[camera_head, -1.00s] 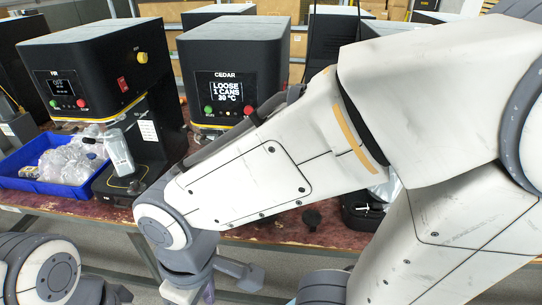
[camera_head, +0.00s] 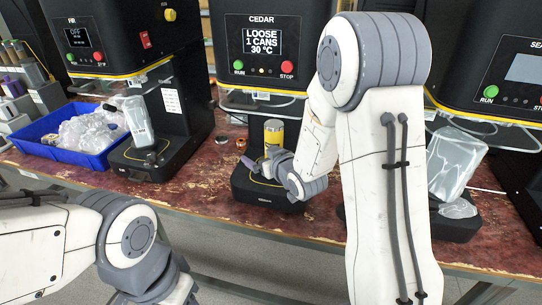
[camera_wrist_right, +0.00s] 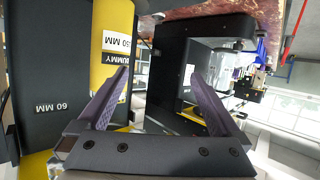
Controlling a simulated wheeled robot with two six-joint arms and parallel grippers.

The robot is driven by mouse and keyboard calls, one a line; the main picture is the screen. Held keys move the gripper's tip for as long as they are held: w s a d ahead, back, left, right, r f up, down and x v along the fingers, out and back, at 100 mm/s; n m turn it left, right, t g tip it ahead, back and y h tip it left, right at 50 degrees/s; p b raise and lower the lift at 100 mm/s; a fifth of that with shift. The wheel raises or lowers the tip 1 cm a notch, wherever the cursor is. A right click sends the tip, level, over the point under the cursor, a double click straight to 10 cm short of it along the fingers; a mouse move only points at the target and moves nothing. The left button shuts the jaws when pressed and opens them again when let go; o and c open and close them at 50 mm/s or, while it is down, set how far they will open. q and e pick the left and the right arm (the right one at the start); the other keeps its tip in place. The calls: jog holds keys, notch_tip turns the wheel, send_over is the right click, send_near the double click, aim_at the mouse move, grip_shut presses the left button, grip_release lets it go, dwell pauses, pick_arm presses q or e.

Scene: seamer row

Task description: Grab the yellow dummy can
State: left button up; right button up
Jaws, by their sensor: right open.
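The yellow can (camera_wrist_right: 114,76) shows there with black and white "DUMMY" labels, beside and partly behind the left finger.
The CEDAR seamer (camera_head: 262,62) overhangs the can and reads "LOOSE 1 CANS 30 °C". Left are another seamer (camera_head: 105,35) with a silver pouch (camera_head: 139,121) and a blue bin (camera_head: 70,143) of plastic bags. Right, a seamer (camera_head: 490,60) stands above a silver bag (camera_head: 455,162).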

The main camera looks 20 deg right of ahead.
aim_at(280, 143)
jog(key=d+t, duration=0.1)
jog(key=d, duration=0.1)
jog(key=w+d+f+m+t+b, duration=0.1)
jog(key=d, duration=0.2)
jog(key=d+t+b, duration=0.1)
jog(key=d+t, duration=0.1)
jog(key=d, duration=0.1)
jog(key=shift+w+f+h, duration=0.15)
jog(key=shift+f+h, duration=0.15)
jog(key=w, duration=0.4)
jog(key=shift+w+a+r, duration=0.1)
jog(key=shift+w+a, duration=0.1)
jog(key=shift+w+a+p, duration=0.2)
jog(key=shift+w+p, duration=0.05)
jog(key=shift+w, duration=0.65)
jog(key=shift+w+a+p, duration=0.15)
jog(key=shift+w+p, duration=0.1)
jog(key=shift+w, duration=0.7)
jog(key=shift+w+a+p, duration=0.2)
jog(key=shift+w+p, duration=0.05)
jog(key=shift+w, duration=0.65)
jog(key=c, duration=1.5)
pick_arm(q)
jog(key=shift+f, duration=0.85)
pick_arm(e)
jog(key=shift+c, duration=0.2)
jog(key=shift+s+r, duration=0.1)
jog(key=shift+r, duration=0.05)
